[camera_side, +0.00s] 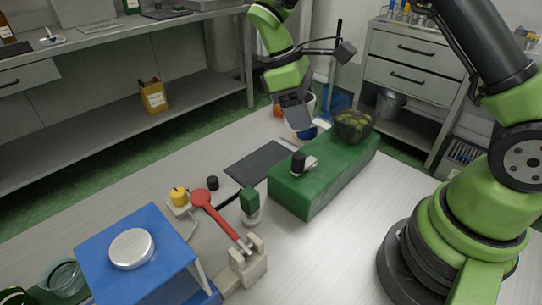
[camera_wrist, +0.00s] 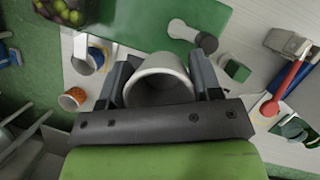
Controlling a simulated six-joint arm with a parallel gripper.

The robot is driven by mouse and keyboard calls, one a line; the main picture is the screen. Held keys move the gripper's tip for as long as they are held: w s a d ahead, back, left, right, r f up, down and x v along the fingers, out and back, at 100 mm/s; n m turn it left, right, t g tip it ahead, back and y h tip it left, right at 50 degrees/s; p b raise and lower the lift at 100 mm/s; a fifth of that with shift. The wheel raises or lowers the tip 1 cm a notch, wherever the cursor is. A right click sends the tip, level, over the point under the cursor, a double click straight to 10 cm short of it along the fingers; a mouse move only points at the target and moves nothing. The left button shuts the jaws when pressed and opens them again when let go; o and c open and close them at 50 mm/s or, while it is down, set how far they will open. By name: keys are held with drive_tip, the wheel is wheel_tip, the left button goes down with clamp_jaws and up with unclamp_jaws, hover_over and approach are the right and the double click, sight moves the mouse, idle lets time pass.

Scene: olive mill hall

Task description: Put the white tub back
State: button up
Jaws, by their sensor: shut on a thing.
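My gripper (camera_wrist: 160,78) is shut on the white tub (camera_wrist: 158,88), with one finger on each side of it. The tub's round open mouth faces the wrist camera, and its inside looks empty. In the side view my gripper (camera_side: 297,116) is beyond the green block, near the far edge of the table. Whether the tub touches the table cannot be told.
The green block (camera_side: 318,182) carries a bowl of olives (camera_side: 353,125) and a small black-knobbed piece (camera_side: 303,163). An orange cup (camera_wrist: 72,99) and a white-and-blue item (camera_wrist: 93,57) are close to my gripper. A dark mat (camera_side: 258,163), red lever (camera_side: 218,217) and blue stand (camera_side: 135,250) lie nearer.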

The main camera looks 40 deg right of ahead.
drive_tip(key=w+f+n+t+h, duration=0.2)
drive_tip(key=w+n, duration=0.2)
drive_tip(key=n, duration=0.3)
drive_tip(key=n+t, duration=0.3)
drive_tip(key=n, duration=0.6)
hover_over(266, 157)
drive_tip(key=s+a, duration=0.1)
wheel_tip(266, 157, down, 2)
drive_tip(key=shift+n, duration=0.5)
wheel_tip(266, 157, down, 6)
drive_tip(key=shift+w+a+r, duration=0.15)
drive_tip(key=shift+t, duration=0.3)
drive_tip(key=shift+f, duration=2.4)
drive_tip(key=shift+f, duration=0.1)
drive_tip(key=o, duration=1)
